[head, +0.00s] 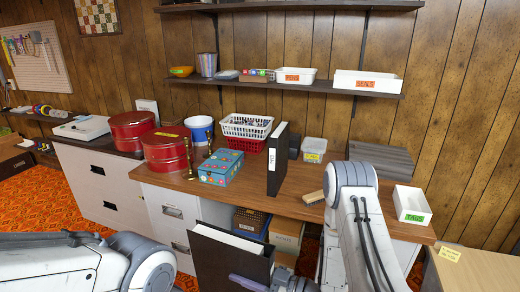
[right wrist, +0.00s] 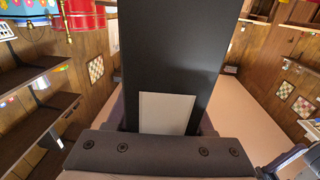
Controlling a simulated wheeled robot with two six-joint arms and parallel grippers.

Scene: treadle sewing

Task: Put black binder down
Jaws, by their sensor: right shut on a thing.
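A black binder (head: 232,263) with a white page edge along its top is in the head view at the bottom middle, in front of the desk's drawers. My right gripper (head: 258,284) is shut on it at its lower right. In the right wrist view the binder (right wrist: 168,55) stands between the fingers, with a white label facing the camera. A second black binder (head: 277,165) with a white spine label stands upright on the wooden desk (head: 250,195). My left arm shows at the lower left, but its gripper is out of the picture.
The desk also holds a blue patterned box (head: 220,167), red tins (head: 166,150), brass candlesticks, baskets (head: 245,127) and a white TAGS bin (head: 411,205). Boxes (head: 286,235) sit in the opening under the desk. Bare desktop shows around the standing binder.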

